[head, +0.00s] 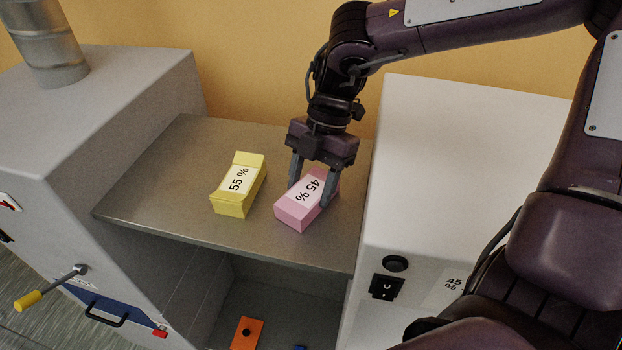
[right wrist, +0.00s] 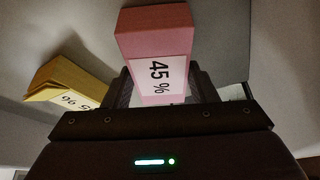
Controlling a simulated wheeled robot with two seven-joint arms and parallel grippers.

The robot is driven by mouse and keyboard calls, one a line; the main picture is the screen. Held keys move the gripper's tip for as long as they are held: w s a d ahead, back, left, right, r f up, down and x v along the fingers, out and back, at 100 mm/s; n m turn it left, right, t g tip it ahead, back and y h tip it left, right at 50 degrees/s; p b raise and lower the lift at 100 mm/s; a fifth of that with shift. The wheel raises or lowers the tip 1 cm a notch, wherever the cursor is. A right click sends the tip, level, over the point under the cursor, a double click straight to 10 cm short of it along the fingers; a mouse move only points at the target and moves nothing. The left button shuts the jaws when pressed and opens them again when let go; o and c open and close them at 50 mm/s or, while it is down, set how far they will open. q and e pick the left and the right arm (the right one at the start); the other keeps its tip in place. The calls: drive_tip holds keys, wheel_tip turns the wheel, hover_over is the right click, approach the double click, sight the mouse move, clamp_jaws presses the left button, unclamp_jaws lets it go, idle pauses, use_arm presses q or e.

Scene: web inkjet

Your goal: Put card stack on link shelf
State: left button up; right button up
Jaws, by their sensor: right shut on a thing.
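A pink card stack (head: 299,212) labelled 45 % is on the grey metal shelf (head: 160,205) between two machine housings. My right gripper (head: 313,196) is shut on the pink stack, one finger on each side. In the right wrist view the pink stack (right wrist: 152,40) sits between the fingers with its label facing the camera. A yellow card stack (head: 239,186) labelled 55 % stands on the shelf to the left, apart from the gripper. It also shows in the right wrist view (right wrist: 70,80). I cannot tell whether the pink stack touches the shelf. My left gripper is not in view.
A grey housing (head: 110,90) with a yellow-handled lever (head: 45,290) stands left. A white housing (head: 425,180) with a black switch (head: 385,287) and a 45 % label stands right. An orange block (head: 246,333) lies in the open bay below. The shelf's left part is clear.

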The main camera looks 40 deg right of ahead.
drive_tip(key=shift+s+a, duration=0.1)
drive_tip(key=o, duration=0.6)
drive_tip(key=shift+f, duration=0.1)
drive_tip(key=o, duration=0.4)
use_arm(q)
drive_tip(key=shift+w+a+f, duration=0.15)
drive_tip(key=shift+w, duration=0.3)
use_arm(e)
drive_tip(key=shift+r, duration=0.25)
drive_tip(key=shift+d+r, duration=0.2)
use_arm(q)
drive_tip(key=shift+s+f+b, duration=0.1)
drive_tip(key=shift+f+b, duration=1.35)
drive_tip(key=shift+b, duration=0.15)
use_arm(e)
drive_tip(key=shift+v, duration=5.7)
